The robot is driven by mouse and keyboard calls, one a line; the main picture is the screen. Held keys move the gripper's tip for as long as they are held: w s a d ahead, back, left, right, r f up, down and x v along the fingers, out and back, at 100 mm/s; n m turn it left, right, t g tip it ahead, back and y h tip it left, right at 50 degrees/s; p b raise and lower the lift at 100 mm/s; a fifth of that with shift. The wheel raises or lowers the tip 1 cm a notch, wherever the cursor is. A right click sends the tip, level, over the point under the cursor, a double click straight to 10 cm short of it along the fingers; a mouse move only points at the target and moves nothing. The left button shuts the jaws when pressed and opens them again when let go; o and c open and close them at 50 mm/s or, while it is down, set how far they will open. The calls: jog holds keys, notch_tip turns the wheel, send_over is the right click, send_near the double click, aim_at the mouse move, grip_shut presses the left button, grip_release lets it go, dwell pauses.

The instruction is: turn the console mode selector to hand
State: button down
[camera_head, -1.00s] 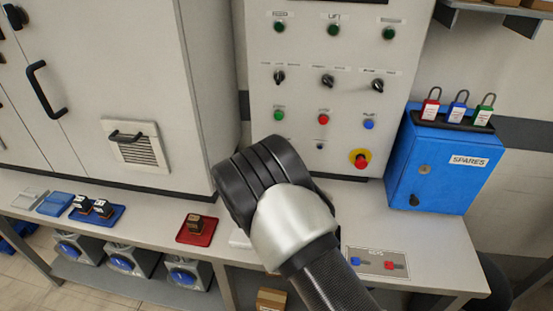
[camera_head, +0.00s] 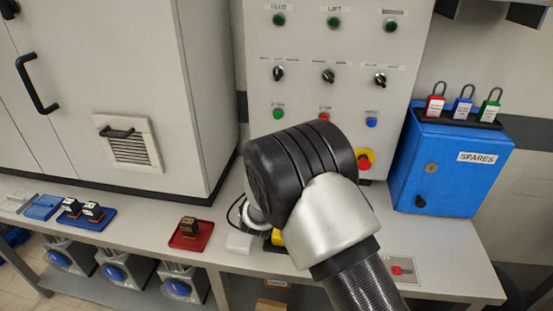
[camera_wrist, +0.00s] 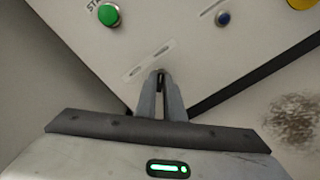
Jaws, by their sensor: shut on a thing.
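The console (camera_head: 300,40) is a pale upright panel with buttons, and its lower part also shows in the wrist view (camera_wrist: 190,45). In the wrist view my gripper (camera_wrist: 160,78) points at the panel's lower part, below the green START button (camera_wrist: 108,14). Its fingers are shut on a small dark piece at the tips, apparently the mode selector (camera_wrist: 160,72); the fingers hide most of it. Two small label strips lie just above and left of the tips, too blurred to read. In the head view my arm hides the gripper and this spot.
Three black knobs, one of them the middle knob (camera_head: 328,76), sit higher on the console. A red emergency stop (camera_head: 364,160) is beside my wrist. A blue SPARES box (camera_head: 450,165) stands right, a grey cabinet (camera_head: 100,70) left. A red tray (camera_head: 190,235) lies on the bench.

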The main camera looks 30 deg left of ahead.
dwell(0.3)
jog(key=c, duration=1.9)
grip_release()
jog(key=shift+o, duration=0.2)
jog(key=p+v, duration=0.2)
jog(key=v, duration=1.5)
jog(key=shift+s, duration=0.2)
